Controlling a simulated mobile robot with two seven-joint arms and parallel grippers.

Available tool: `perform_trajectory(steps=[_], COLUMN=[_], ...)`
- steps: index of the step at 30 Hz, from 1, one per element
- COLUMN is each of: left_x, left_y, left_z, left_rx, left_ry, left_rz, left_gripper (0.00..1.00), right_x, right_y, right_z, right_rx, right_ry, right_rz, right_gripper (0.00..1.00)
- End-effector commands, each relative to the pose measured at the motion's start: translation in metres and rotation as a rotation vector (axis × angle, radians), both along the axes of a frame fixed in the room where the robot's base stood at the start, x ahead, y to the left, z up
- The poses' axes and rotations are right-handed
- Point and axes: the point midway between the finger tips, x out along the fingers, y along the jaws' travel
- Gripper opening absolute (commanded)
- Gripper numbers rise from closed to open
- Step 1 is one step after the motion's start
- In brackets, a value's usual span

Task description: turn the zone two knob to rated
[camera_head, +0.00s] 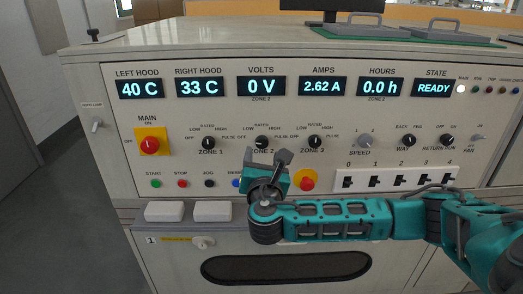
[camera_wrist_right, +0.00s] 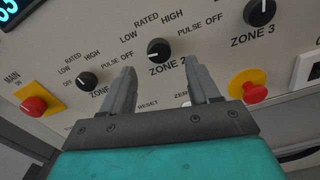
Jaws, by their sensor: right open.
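The zone two knob (camera_head: 261,142) is a round black dial with a white mark, in the middle of the panel's knob row. In the right wrist view the zone two knob (camera_wrist_right: 158,49) shows its mark pointing left, toward OFF, away from the RATED label (camera_wrist_right: 147,20). My right gripper (camera_wrist_right: 163,72) is open and empty; its two fingers stand apart just below the knob, not touching it. In the head view my right gripper (camera_head: 283,160) is in front of the panel, just below and right of the knob. My left gripper is not in view.
The zone one knob (camera_head: 208,142) and zone three knob (camera_head: 315,141) flank it. A red mushroom button (camera_head: 305,180) on yellow is close to my right gripper. The red main switch (camera_head: 150,146) is at left. The displays (camera_head: 261,86) above read 0 V and READY.

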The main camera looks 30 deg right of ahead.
Motion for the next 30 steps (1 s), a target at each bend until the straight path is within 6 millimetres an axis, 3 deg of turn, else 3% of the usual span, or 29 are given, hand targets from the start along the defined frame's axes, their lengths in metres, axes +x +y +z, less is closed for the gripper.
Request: perform_trajectory(steps=[3, 9, 20, 30], left_x=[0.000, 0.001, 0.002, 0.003], left_y=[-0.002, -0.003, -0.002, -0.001], left_z=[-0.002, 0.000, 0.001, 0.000], left_rx=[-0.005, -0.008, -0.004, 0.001], left_ry=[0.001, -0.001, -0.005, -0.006], left_rz=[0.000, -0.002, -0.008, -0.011], left_gripper=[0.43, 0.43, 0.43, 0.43], right_x=[0.019, 0.038, 0.043, 0.043], right_y=[-0.012, -0.023, -0.026, -0.026], right_z=[0.000, -0.001, 0.000, 0.000], right_rx=[-0.001, 0.000, 0.000, 0.000], right_ry=[-0.002, 0.000, 0.001, 0.001], right_rz=[-0.002, 0.000, 0.001, 0.001], right_gripper=[0.61, 0.61, 0.61, 0.30])
